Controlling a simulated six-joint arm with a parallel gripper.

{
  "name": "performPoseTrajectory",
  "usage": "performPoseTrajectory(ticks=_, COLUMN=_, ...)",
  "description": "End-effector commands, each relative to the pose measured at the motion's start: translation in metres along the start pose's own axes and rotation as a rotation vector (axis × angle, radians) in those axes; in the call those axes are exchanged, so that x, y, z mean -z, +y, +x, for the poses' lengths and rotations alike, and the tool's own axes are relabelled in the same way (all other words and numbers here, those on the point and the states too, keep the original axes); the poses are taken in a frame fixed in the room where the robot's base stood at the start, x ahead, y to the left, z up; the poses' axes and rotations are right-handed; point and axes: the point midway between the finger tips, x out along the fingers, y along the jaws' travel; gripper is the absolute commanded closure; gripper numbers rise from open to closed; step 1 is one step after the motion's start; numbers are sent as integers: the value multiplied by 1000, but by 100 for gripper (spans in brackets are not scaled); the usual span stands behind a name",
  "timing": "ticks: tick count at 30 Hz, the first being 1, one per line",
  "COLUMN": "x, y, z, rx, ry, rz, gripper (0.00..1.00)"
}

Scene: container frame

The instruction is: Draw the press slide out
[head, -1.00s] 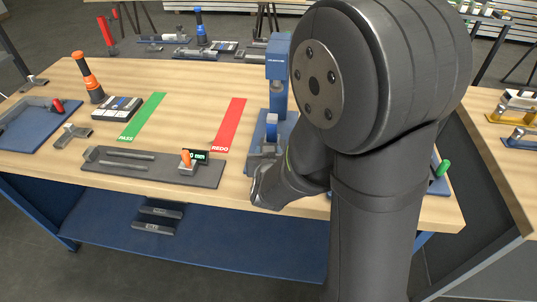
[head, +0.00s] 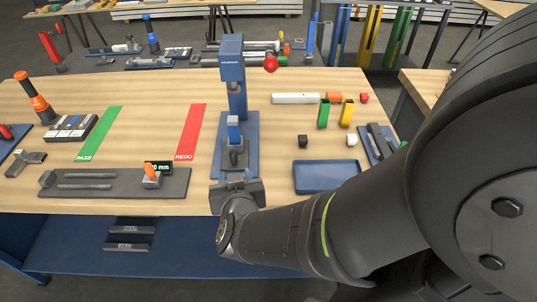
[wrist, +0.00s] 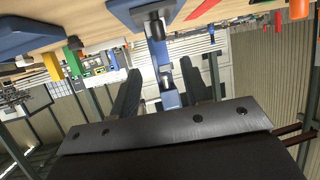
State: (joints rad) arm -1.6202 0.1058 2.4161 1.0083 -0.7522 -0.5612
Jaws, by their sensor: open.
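The blue press (head: 231,70) stands upright on a blue base plate (head: 217,140) near the table's front, with a red ball knob (head: 271,63) at its upper right. My gripper (head: 237,187) is at the front edge of the base plate, in line with the slide. In the upside-down wrist view, my gripper's fingers (wrist: 160,66) are apart, with the press column (wrist: 158,52) showing between them. Nothing is held, and contact with the slide cannot be told.
A blue tray (head: 327,176) lies right of the press, with small blocks behind it. A red REDO strip (head: 191,132) and green PASS strip (head: 99,133) lie to the left. A grey gauge rail (head: 110,184) with a display runs along the front edge.

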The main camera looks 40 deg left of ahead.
Motion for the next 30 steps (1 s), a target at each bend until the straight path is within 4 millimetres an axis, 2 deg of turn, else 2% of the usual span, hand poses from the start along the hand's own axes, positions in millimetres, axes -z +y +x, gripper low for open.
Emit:
performPoseTrajectory(ticks=6, x=1, y=-1, z=-25, rx=3, ry=2, rz=1, gripper=57)
performPoseTrajectory(ticks=12, x=0, y=0, z=-36, rx=2, ry=-1, rz=1, gripper=57)
performPoseTrajectory(ticks=30, x=0, y=0, z=-38, rx=1, ry=-1, rz=0, gripper=57)
